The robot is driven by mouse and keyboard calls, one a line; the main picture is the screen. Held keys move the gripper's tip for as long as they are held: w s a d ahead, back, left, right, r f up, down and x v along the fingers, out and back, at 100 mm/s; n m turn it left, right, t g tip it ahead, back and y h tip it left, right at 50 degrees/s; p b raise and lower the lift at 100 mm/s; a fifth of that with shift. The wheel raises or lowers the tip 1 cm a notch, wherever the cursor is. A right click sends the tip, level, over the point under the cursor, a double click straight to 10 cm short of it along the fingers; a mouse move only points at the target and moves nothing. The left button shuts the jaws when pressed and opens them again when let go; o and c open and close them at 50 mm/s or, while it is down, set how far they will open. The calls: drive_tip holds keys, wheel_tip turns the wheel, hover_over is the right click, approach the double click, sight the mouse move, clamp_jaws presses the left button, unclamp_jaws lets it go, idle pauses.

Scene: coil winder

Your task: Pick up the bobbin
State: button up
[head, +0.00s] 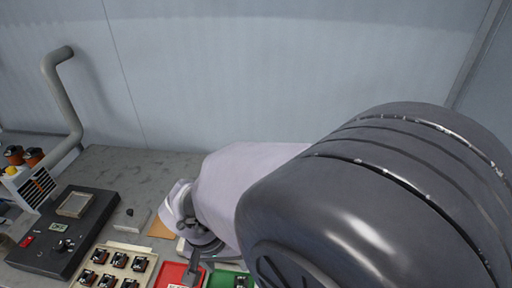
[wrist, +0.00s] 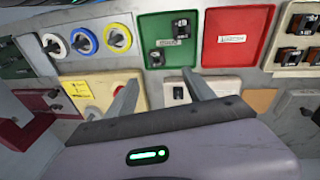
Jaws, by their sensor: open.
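I cannot tell for sure which part is the bobbin. Small dark brown parts, possibly wound bobbins (head: 119,260), stand in rows in a cream tray (head: 145,258); some show at the wrist view's right edge (wrist: 301,24). Small black parts (wrist: 181,27) lie in a green tray (wrist: 205,18). A red tray (wrist: 262,16) beside it shows only a white label. My gripper (wrist: 160,76) is open and empty. Its fingertips point at the bench area in front of the green tray. In the head view, my arm hides much of it.
A black control box (head: 85,225) and a white vented unit (head: 36,188) stand at the left, under a grey bent pipe (head: 62,95). White, blue and yellow round items (wrist: 83,41) sit beside the green tray. A small cream switch block (wrist: 177,93) is near my fingers.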

drive_tip(key=b, duration=0.3)
hover_over(239, 281)
drive_tip(key=s+a, duration=0.1)
wheel_tip(239, 281, down, 7)
drive_tip(key=shift+f, duration=0.15)
drive_tip(key=f+b, duration=0.1)
drive_tip(key=f, duration=0.1)
drive_tip(key=d+f+b, duration=0.1)
drive_tip(key=f, duration=0.2)
drive_tip(key=shift+d, duration=0.15)
clamp_jaws()
